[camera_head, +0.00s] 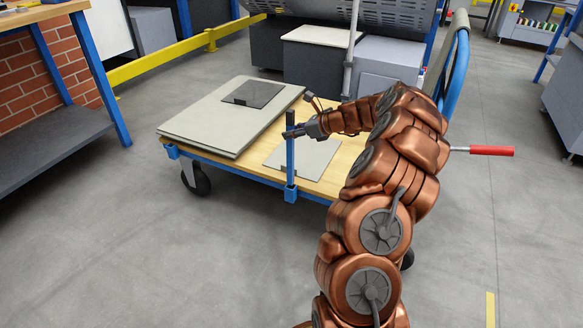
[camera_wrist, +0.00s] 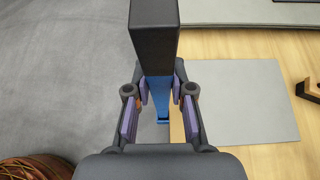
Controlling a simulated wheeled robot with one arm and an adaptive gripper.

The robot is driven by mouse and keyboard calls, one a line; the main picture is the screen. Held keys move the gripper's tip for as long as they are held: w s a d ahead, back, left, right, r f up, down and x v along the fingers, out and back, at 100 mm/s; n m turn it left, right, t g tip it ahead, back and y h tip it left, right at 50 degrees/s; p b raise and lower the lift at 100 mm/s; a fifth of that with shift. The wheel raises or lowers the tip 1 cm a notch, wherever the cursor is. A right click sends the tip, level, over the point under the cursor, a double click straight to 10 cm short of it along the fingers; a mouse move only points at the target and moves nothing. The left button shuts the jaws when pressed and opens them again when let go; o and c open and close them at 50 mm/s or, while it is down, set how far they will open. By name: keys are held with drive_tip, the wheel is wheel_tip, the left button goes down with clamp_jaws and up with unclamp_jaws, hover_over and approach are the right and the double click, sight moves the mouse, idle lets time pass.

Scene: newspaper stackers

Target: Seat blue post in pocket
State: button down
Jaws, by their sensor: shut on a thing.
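The blue post (camera_head: 290,160) stands upright at the near edge of the cart, with a black upper end. My gripper (camera_head: 293,132) is shut on it below the black part. In the wrist view the post (camera_wrist: 153,45) rises between the finger pads of my gripper (camera_wrist: 160,88). The blue pocket (camera_head: 291,194) is fixed to the cart's near edge, and the post's lower end lines up with it. I cannot tell how deep the post sits in it. In the wrist view the pocket is mostly hidden by the post and gripper.
The cart's wooden deck (camera_head: 258,172) carries a stack of grey sheets (camera_head: 205,120) with a dark plate (camera_head: 253,94) on top. A thin grey sheet (camera_head: 310,163) lies beside the post. The floor in front is clear.

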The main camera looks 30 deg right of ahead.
sight(293, 151)
wheel_tip(293, 151, down, 7)
drive_tip(key=b, duration=0.3)
drive_tip(key=shift+f, duration=0.3)
drive_tip(key=c, duration=1)
unclamp_jaws()
